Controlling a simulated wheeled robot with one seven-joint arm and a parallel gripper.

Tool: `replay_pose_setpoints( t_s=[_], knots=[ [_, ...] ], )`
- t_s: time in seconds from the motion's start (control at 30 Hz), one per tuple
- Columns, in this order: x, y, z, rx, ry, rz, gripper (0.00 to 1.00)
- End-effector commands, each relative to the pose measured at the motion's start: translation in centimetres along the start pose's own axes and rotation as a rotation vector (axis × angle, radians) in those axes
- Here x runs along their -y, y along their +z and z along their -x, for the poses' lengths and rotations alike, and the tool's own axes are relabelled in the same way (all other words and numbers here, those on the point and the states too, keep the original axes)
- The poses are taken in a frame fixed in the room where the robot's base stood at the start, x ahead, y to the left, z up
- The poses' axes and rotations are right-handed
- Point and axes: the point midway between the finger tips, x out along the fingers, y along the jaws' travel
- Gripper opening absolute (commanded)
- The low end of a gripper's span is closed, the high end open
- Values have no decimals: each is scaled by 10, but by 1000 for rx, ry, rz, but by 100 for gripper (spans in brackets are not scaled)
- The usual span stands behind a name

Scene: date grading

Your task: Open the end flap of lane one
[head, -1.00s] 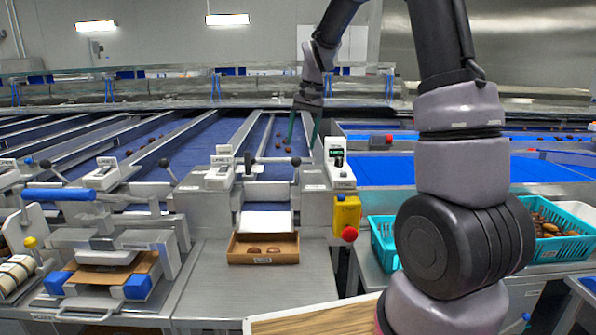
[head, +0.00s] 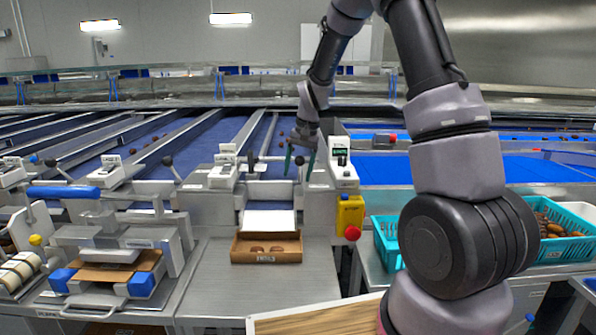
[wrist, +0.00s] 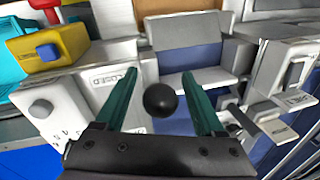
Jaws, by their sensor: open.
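My gripper (head: 298,174) is open, with its two green fingers pointing down at the end of the narrow blue lane. In the wrist view its fingertips (wrist: 160,77) stand either side of a black ball knob (wrist: 160,100), with a gap visible on both sides. In the head view the knob is largely hidden among the fingers. The lever bar (head: 275,159) runs across the lane end, with another dark knob at its left. The lane label is too small to read surely.
A cardboard box (head: 236,249) with dates sits below the pale chute (head: 268,220). A yellow switch box with a red button (head: 349,215) stands to the right. Control housings (head: 222,178) flank the lane end closely. A teal basket (head: 388,248) is farther right.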

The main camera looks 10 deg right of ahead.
Motion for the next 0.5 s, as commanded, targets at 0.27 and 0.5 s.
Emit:
replay_pose_setpoints(
  t_s=[0.27, 0.5],
  knots=[
    [0, 0, 0, 0, 0, 0, 0],
    [0, 0, 1, 0, 0, 0, 0]
  ],
)
